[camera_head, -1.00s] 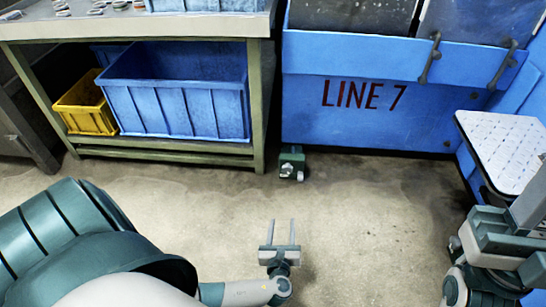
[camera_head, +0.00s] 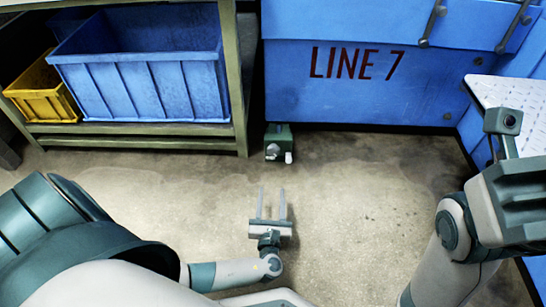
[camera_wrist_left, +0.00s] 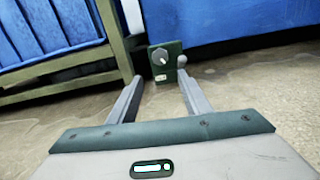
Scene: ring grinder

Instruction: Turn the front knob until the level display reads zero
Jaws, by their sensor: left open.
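A small dark green box (camera_head: 284,133) stands low at the foot of the blue machine. It bears a grey front knob (camera_head: 272,150) and a pale rounded piece (camera_head: 289,157) at its right. In the left wrist view the green box (camera_wrist_left: 172,49), its knob (camera_wrist_left: 160,57) and a small pale label or display (camera_wrist_left: 161,77) below the knob show; I cannot read it. My left gripper (camera_head: 272,191) is open and empty, pointing at the box with a gap left. In the left wrist view its fingertips (camera_wrist_left: 160,77) frame the box's lower part. My right gripper's fingers are not visible.
A blue machine (camera_head: 320,100) marked LINE 7 stands behind the box. A bench leg (camera_head: 238,90) is close to its left, with a blue crate (camera_head: 150,92) and a yellow bin (camera_head: 40,88) on the shelf. A pale panel (camera_head: 510,95) is at right. The middle floor is clear.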

